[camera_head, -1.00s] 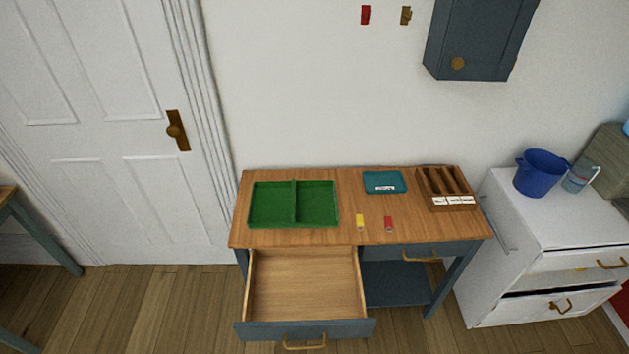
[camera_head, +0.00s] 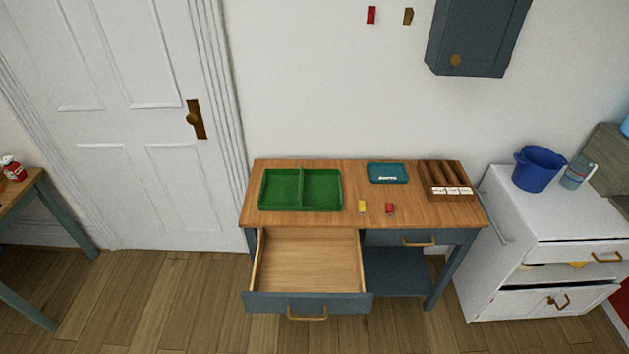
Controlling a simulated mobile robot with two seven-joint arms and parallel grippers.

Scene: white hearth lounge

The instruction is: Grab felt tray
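A green two-compartment tray (camera_head: 301,206), which looks like the felt tray, lies on the left part of the wooden desk top (camera_head: 400,215). A divider splits it, and both compartments look empty. A teal shallow tray (camera_head: 388,173) with a white label lies at the back of the desk, right of the green tray. Neither of my grippers is in view.
The desk's left drawer (camera_head: 309,262) is pulled open and empty. A yellow item (camera_head: 362,207), a red item (camera_head: 390,208) and a brown slotted box (camera_head: 445,181) are on the desk. A white cabinet (camera_head: 545,225) stands right; floor in front is clear.

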